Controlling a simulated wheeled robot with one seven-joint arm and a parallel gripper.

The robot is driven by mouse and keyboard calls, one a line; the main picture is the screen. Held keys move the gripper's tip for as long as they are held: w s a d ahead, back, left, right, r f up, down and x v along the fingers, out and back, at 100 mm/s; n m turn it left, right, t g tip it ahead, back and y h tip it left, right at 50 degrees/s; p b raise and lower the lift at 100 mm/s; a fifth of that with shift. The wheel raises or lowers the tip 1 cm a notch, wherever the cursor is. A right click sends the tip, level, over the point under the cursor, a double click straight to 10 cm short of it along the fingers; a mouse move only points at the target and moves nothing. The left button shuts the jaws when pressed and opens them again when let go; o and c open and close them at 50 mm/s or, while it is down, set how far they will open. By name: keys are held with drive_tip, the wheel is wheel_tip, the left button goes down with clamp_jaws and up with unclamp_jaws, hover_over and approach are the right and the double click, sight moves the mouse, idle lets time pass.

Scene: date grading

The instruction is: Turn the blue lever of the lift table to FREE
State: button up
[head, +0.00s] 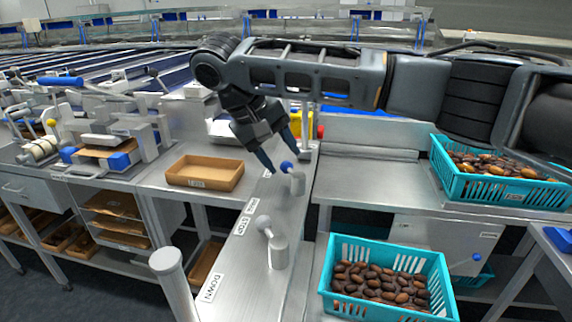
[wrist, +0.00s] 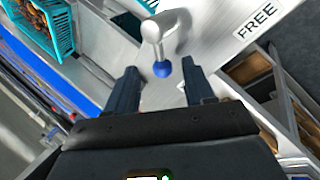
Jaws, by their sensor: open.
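The lever has a blue ball knob (head: 288,167) on a short arm from a grey post (head: 297,183) on the metal rail. In the wrist view the knob (wrist: 162,69) sits between my fingertips, with a gap on each side. My gripper (head: 285,158) is open and reaches down over the knob from the far side. The FREE label (wrist: 257,20) lies to the right of the post in the wrist view. The lever arm points toward my gripper, not at that label. In the head view a label (head: 252,205) near this post is too small to read.
A second lever with a pale knob (head: 263,222) stands nearer on the rail, beside STOP (head: 243,222) and DOWN (head: 210,288) labels. Teal crates of dates stand at the right (head: 480,195) and front (head: 340,307). A brown tray (head: 205,184) lies left.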

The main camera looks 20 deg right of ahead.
sight(289, 169)
drive_tip(key=shift+x, duration=1.65)
clamp_jaws()
drive_tip(key=shift+s, duration=0.1)
